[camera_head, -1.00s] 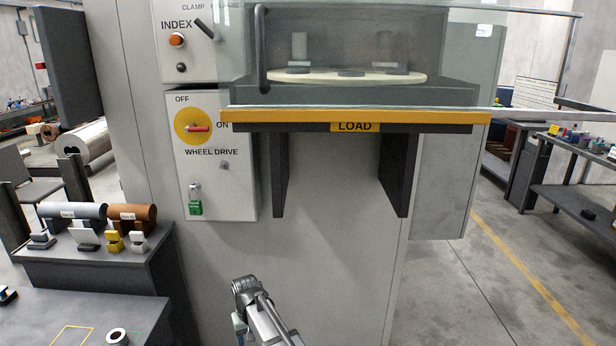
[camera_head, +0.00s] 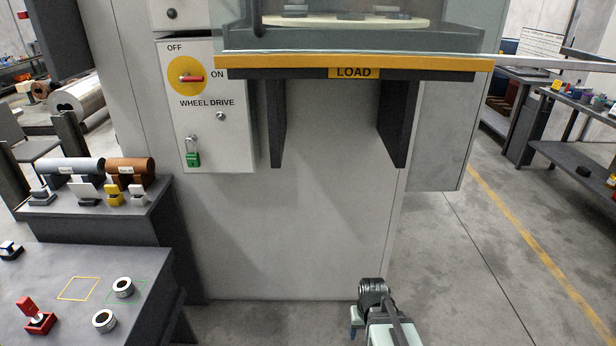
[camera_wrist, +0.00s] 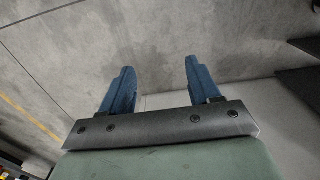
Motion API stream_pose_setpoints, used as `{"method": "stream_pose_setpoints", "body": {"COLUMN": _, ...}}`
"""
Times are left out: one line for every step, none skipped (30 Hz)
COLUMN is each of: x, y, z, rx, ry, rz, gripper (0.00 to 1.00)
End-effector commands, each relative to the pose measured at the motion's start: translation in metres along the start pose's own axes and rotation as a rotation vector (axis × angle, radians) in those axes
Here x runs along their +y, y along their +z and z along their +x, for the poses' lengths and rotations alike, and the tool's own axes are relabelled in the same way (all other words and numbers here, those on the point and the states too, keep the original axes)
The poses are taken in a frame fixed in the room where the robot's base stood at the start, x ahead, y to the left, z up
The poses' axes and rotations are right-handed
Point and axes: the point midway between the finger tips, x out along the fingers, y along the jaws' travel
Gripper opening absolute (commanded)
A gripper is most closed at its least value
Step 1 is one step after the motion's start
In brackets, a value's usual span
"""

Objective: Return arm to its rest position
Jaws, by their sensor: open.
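My gripper shows in the wrist view (camera_wrist: 160,85) with its two blue fingers apart and nothing between them. Bare grey floor and a pale panel lie behind the fingers. In the head view my arm's end is low and right of centre, in front of the machine's lower right edge, and a small blue finger part (camera_head: 353,328) shows there. The rest of the gripper is hidden behind the arm.
The machine's yellow-edged load shelf (camera_head: 352,63) juts out above. A switch panel (camera_head: 208,137) with a green padlock (camera_head: 193,158) is left of it. Open floor (camera_head: 470,270) lies right.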

Motion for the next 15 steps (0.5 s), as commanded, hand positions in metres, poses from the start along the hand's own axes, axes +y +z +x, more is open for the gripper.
{"method": "stream_pose_setpoints", "body": {"x": 0.003, "y": 0.007, "z": 0.005, "rx": -0.01, "ry": 0.0, "rz": 0.005, "gripper": 0.62}}
{"method": "stream_pose_setpoints", "body": {"x": 0.002, "y": 0.01, "z": 0.01, "rx": -0.02, "ry": 0.0, "rz": 0.003, "gripper": 0.62}}
{"method": "stream_pose_setpoints", "body": {"x": 0.002, "y": 0.014, "z": 0.016, "rx": -0.032, "ry": 0.0, "rz": 0.003, "gripper": 0.62}}
{"method": "stream_pose_setpoints", "body": {"x": 0.002, "y": 0.017, "z": 0.02, "rx": -0.04, "ry": 0.0, "rz": 0.003, "gripper": 0.62}}
{"method": "stream_pose_setpoints", "body": {"x": 0.002, "y": 0.021, "z": 0.024, "rx": -0.049, "ry": 0.0, "rz": 0.003, "gripper": 0.62}}
{"method": "stream_pose_setpoints", "body": {"x": 0.002, "y": 0.026, "z": 0.03, "rx": -0.062, "ry": 0.0, "rz": 0.003, "gripper": 0.62}}
{"method": "stream_pose_setpoints", "body": {"x": 0.002, "y": 0.03, "z": 0.034, "rx": -0.071, "ry": 0.0, "rz": 0.003, "gripper": 0.62}}
{"method": "stream_pose_setpoints", "body": {"x": 0.002, "y": 0.034, "z": 0.038, "rx": -0.081, "ry": 0.0, "rz": 0.003, "gripper": 0.62}}
{"method": "stream_pose_setpoints", "body": {"x": 0.002, "y": 0.04, "z": 0.045, "rx": -0.095, "ry": 0.0, "rz": 0.003, "gripper": 0.62}}
{"method": "stream_pose_setpoints", "body": {"x": 0.002, "y": 0.045, "z": 0.049, "rx": -0.105, "ry": 0.0, "rz": 0.003, "gripper": 0.62}}
{"method": "stream_pose_setpoints", "body": {"x": 0.002, "y": 0.05, "z": 0.055, "rx": -0.118, "ry": 0.0, "rz": 0.003, "gripper": 0.62}}
{"method": "stream_pose_setpoints", "body": {"x": 0.002, "y": 0.058, "z": 0.062, "rx": -0.134, "ry": 0.0, "rz": 0.003, "gripper": 0.62}}
{"method": "stream_pose_setpoints", "body": {"x": 0.002, "y": 0.064, "z": 0.068, "rx": -0.148, "ry": 0.0, "rz": 0.003, "gripper": 0.62}}
{"method": "stream_pose_setpoints", "body": {"x": 0.002, "y": 0.07, "z": 0.074, "rx": -0.163, "ry": 0.0, "rz": 0.003, "gripper": 0.62}}
{"method": "stream_pose_setpoints", "body": {"x": 0.002, "y": 0.08, "z": 0.082, "rx": -0.183, "ry": 0.0, "rz": 0.003, "gripper": 0.62}}
